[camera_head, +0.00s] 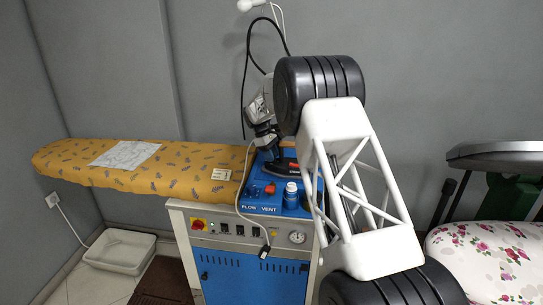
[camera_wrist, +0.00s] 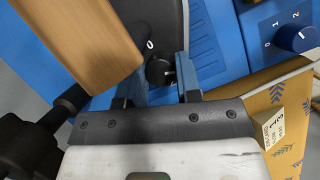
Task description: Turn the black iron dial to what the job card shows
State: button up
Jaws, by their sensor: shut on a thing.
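The black iron dial (camera_wrist: 160,72) sits on the dark body of the iron, with a white 0 printed beside it in the wrist view. My gripper (camera_wrist: 161,74) has its blue fingers on either side of the dial and is shut on it. The iron's brown handle (camera_wrist: 85,40) crosses the upper left. In the head view the iron (camera_head: 290,163) stands on the blue station top, with my gripper (camera_head: 263,137) over it. The pale job card (camera_wrist: 272,132) stands at the board's edge and also shows in the head view (camera_head: 221,174); its print is turned and not clearly readable.
A dark blue knob (camera_wrist: 292,39) marked 0, 1, 2 is on the blue panel. A red knob (camera_head: 270,189) and a white bottle (camera_head: 291,196) stand near the iron. The yellow ironing board (camera_head: 190,170) extends left, with a white cloth (camera_head: 125,154) on it.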

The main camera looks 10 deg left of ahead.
jog(key=shift+m, duration=0.3)
jog(key=o, duration=0.9)
jog(key=shift+r, duration=0.1)
jog(key=v, duration=0.7)
jog(key=shift+r, duration=0.3)
jog(key=shift+w+a, duration=0.15)
